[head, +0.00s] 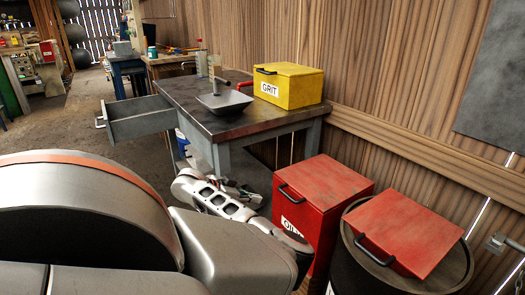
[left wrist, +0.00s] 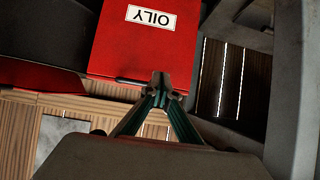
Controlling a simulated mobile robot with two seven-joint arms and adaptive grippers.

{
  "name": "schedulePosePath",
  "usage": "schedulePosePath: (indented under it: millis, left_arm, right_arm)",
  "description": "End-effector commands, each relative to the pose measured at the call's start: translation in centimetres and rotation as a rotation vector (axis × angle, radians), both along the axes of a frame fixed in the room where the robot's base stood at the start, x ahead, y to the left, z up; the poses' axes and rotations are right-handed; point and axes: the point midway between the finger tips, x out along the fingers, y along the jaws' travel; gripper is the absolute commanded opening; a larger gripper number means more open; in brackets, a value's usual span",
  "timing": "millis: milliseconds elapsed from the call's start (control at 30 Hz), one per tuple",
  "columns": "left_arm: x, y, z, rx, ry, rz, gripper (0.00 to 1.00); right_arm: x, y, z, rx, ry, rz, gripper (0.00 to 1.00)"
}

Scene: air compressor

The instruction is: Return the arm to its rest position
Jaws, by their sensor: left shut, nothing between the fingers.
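My left arm comes in from the left, its large grey links filling the lower left of the head view. Its forearm reaches to just in front of the workbench's near leg. My left gripper (head: 243,192) is small and partly hidden there. In the left wrist view the gripper (left wrist: 162,82) is shut with nothing between its teal fingers. The red box (left wrist: 140,38) with an upside-down "OILY" label lies beyond the fingertips in that view. In the head view this red box (head: 327,192) stands on the floor right of the arm, its label partly hidden. My right gripper is not in view.
The workbench (head: 180,92) holds a yellow "GRIT" box (head: 290,84) and a dark square pan (head: 225,102). Its drawer (head: 142,118) is open. A dark drum (head: 360,277) with a red lid (head: 408,232) stands at right, near the wooden wall.

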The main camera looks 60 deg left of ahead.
Motion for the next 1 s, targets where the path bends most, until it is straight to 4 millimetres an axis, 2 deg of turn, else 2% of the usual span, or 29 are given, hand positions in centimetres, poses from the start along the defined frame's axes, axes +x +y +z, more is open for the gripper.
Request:
schedulePosePath:
  millis: [167, 467, 567, 667, 767, 800, 867, 900, 967, 1000]
  left_arm:
    - [-1.2, -0.1, -0.6, 0.001, -0.003, 0.001, 0.00]
    - [-1.6, 0.0, -0.8, 0.005, 0.004, 0.000, 0.00]
    - [-2.9, 0.6, -1.6, 0.040, 0.078, -0.006, 0.00]
    - [-6.3, 2.3, -3.2, 0.133, 0.263, -0.030, 0.00]
    - [-11.8, 5.0, -4.3, 0.269, 0.537, -0.071, 0.00]
    - [-14.3, 6.2, -4.3, 0.331, 0.659, -0.092, 0.00]
    - [-17.9, 8.0, -3.7, 0.422, 0.842, -0.126, 0.00]
    - [-20.2, 9.2, -2.8, 0.484, 0.963, -0.151, 0.00]
    - [-23.5, 10.9, -0.9, 0.577, 1.147, -0.190, 0.00]
    - [-25.4, 11.9, 0.7, 0.640, 1.271, -0.221, 0.00]
  right_arm:
    - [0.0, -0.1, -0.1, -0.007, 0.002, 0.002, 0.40]
    - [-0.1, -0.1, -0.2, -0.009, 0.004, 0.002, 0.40]
    - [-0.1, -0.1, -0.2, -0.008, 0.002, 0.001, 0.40]
    - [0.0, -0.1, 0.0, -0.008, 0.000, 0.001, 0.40]
    - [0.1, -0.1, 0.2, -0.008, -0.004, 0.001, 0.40]
    - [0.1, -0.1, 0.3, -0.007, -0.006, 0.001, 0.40]
    - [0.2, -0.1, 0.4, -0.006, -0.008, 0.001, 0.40]
    - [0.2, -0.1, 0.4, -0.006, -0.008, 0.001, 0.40]
    - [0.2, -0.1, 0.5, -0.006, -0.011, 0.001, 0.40]
    - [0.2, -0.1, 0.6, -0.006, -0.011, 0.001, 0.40]
